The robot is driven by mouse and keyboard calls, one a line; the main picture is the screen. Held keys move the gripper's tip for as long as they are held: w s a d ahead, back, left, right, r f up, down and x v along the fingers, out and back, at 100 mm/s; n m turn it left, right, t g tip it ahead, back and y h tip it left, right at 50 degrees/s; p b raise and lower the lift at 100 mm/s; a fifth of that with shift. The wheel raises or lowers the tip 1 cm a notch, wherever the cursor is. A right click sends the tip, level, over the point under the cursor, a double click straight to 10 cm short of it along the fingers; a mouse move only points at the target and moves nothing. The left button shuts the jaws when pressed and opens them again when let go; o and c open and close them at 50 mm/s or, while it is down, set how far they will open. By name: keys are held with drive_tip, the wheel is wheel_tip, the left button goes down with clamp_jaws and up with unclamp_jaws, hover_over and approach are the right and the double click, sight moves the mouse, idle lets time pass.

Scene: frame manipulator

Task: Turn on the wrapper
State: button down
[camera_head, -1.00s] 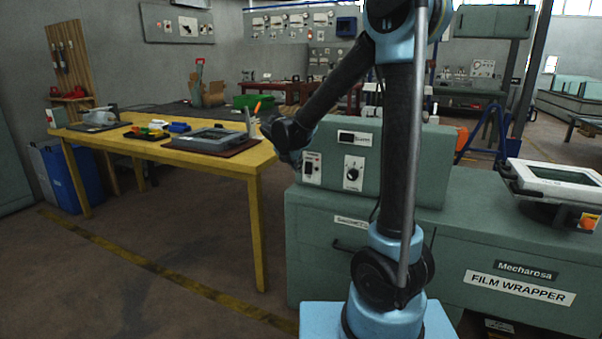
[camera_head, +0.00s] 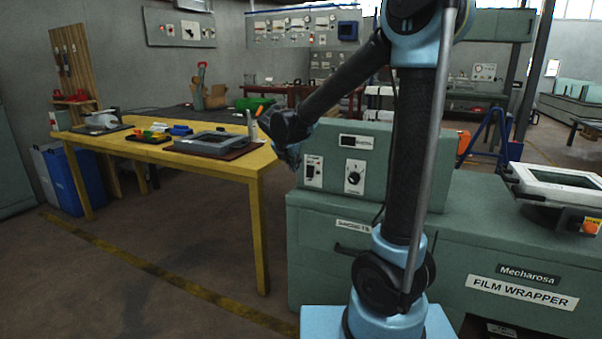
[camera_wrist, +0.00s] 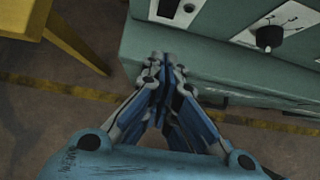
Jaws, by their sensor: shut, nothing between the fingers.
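The film wrapper (camera_head: 480,255) is a grey-green machine with a raised control panel (camera_head: 395,160). On the panel's left is a white plate with a dark switch (camera_head: 311,169), and right of it a black knob (camera_head: 354,178) on a white plate. My gripper (camera_head: 293,163) is at the panel's left end, small and partly hidden by my wrist in the head view. In the wrist view my gripper (camera_wrist: 167,56) is shut and empty, its tips just below the switch (camera_wrist: 168,8) in the picture. The knob (camera_wrist: 270,37) is to their right. Contact cannot be told.
A yellow table (camera_head: 245,168) with trays and small parts stands left of the wrapper. A tilted white-framed screen unit (camera_head: 555,180) with an orange button (camera_head: 589,227) is at the right. Floor between the table and wrapper is clear.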

sight(310, 171)
drive_tip(key=shift+s+f, duration=0.1)
drive_tip(key=shift+f, duration=0.05)
drive_tip(key=x, duration=0.8)
drive_tip(key=w+r+x, duration=0.1)
drive_tip(key=x, duration=0.3)
drive_tip(key=shift+d, duration=0.25)
drive_tip(key=shift+w+d+f, duration=0.1)
drive_tip(key=shift+w+d, duration=0.15)
drive_tip(key=shift+w, duration=0.4)
